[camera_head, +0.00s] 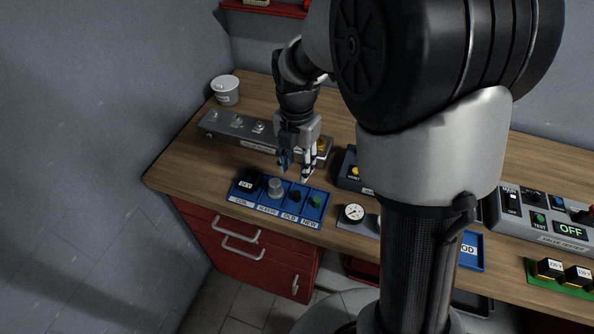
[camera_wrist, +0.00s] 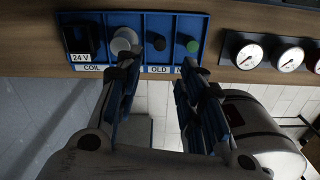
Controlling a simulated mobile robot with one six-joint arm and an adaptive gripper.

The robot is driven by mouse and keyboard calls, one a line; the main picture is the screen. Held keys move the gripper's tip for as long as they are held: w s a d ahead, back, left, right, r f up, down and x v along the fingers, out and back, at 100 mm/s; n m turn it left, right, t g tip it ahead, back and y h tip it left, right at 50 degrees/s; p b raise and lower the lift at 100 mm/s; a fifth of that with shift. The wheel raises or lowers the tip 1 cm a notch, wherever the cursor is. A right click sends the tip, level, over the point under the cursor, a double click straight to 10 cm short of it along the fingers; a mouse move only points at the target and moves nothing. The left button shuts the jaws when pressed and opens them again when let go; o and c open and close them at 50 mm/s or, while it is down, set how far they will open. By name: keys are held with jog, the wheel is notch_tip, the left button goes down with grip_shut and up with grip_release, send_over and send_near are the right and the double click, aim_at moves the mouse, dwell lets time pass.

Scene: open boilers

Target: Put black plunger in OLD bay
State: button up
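The blue tray (camera_head: 263,207) lies near the front left of the bench, with bays labelled COIL, SLEEVE, OLD and NEW from left to right. The black plunger (camera_wrist: 158,41) appears as a dark round piece in the OLD bay; in the head view it is a dark spot (camera_head: 295,196). My gripper (camera_head: 295,168) is above the tray, its fingers spread with nothing seen between them. In the wrist view my gripper (camera_wrist: 158,70) shows its two fingers apart, below the OLD bay in the picture and clear of the plunger.
In the tray are a black 24 V coil (camera_wrist: 83,40), a grey sleeve (camera_wrist: 124,41) and a green-topped piece (camera_wrist: 192,44) in the NEW bay. Gauges (camera_wrist: 248,56) stand right of the tray. A metal manifold (camera_head: 225,126) and white cup (camera_head: 225,90) are behind.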

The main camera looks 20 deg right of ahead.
jog(key=s+r+m+t, duration=0.2)
jog(key=s+r+m, duration=0.9)
jog(key=r+m, duration=0.15)
jog(key=s+m+t, duration=0.2)
jog(key=s+m, duration=0.8)
jog(key=m, duration=0.4)
jog(key=shift+s+r+t, duration=0.2)
jog(key=shift+r+t, duration=0.1)
jog(key=shift+r, duration=0.05)
jog(key=shift+d, duration=0.1)
